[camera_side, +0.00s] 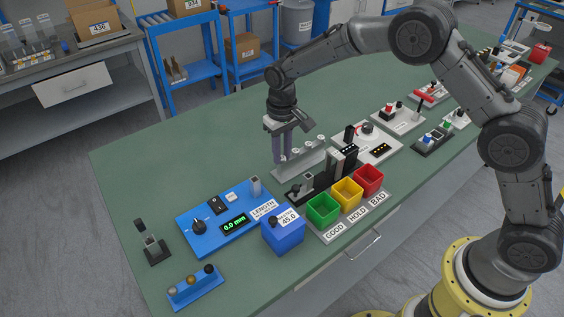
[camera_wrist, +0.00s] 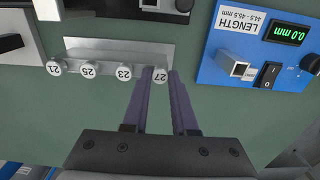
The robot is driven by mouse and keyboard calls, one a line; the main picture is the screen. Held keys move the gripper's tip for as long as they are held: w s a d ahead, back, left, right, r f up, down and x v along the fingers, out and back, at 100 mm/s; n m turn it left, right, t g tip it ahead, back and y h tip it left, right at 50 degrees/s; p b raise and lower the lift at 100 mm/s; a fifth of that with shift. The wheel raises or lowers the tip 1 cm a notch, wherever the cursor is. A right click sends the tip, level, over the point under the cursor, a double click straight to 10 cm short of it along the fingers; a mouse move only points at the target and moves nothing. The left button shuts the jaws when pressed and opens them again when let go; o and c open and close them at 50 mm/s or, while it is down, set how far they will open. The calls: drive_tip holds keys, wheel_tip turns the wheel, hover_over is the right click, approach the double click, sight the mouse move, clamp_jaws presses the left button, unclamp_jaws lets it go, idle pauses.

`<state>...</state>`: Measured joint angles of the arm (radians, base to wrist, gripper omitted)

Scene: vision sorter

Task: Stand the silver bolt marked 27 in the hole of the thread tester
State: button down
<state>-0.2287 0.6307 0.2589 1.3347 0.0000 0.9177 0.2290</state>
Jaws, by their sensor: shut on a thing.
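The bolt marked 27 (camera_wrist: 160,75) shows its round pale head at the right end of a row on a silver rack (camera_wrist: 120,47). My gripper (camera_wrist: 160,72) is shut on it, one finger on each side. In the side view my gripper (camera_side: 281,160) points down at the near-left end of the rack (camera_side: 300,170), and its fingers hide the bolt there. The bolt is in line with the others and looks still in the rack. A small black device with a silver block and dark knob (camera_side: 300,189) stands beside the rack; I cannot read a label proving it is the thread tester.
Bolts 21 (camera_wrist: 54,67), 25 (camera_wrist: 88,69) and 23 (camera_wrist: 124,72) stand close beside. A blue length gauge (camera_side: 217,218) lies to the left. Green (camera_side: 323,210), yellow and red bins stand in front. The green table behind the rack is clear.

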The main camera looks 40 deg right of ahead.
sight(283, 158)
drive_tip(key=shift+r, duration=3.1)
drive_tip(key=shift+s, duration=0.15)
drive_tip(key=s+d+r+m, duration=0.1)
drive_tip(key=d+r+m, duration=0.2)
drive_tip(key=d, duration=0.9)
drive_tip(key=s+d+r+m, duration=0.1)
drive_tip(key=d+r+m, duration=0.2)
drive_tip(key=d, duration=0.8)
drive_tip(key=shift+w+d+f, duration=0.1)
drive_tip(key=shift+f, duration=1.35)
drive_tip(key=shift+w+d+f, duration=0.1)
drive_tip(key=shift+f, duration=1.3)
drive_tip(key=shift+f, duration=1.85)
